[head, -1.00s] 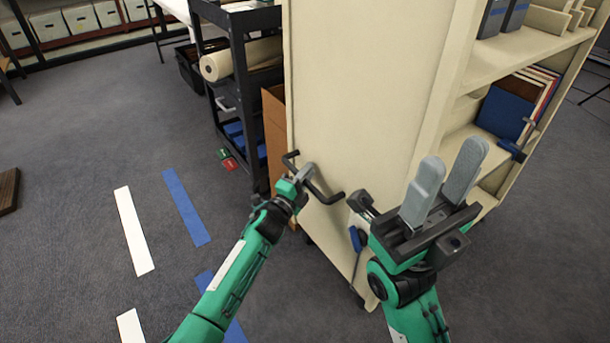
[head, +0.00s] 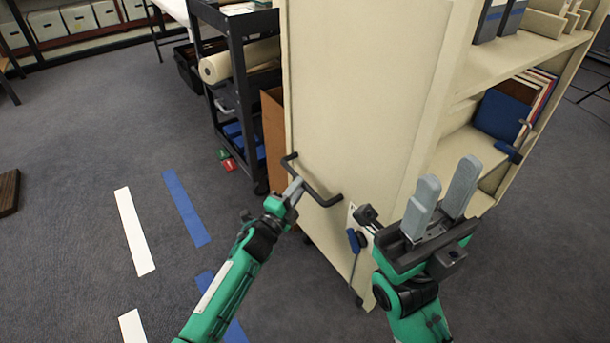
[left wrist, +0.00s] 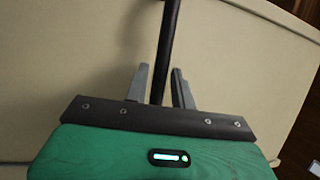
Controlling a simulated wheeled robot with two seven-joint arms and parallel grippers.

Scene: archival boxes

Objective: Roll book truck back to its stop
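The cream book truck (head: 370,90) stands upright at the centre right, its end panel facing me. A black bar handle (head: 321,197) sticks out from that panel. My left gripper (head: 296,186) is at the handle's left part. In the left wrist view the gripper (left wrist: 160,85) is open, with the dark bar (left wrist: 169,40) between its fingers and gaps showing beside it. My right gripper (head: 443,195) is open and empty, fingers pointing up, in front of the truck's right part. A dark blue lever (head: 355,245) is low on the panel. No stop is clearly identifiable.
A black cart (head: 236,80) with a cream roll (head: 215,68) stands left of the truck, a brown box (head: 272,130) between them. White tape (head: 134,230) and blue tape (head: 186,207) mark clear floor at left. Red and green items (head: 228,161) lie near the cart.

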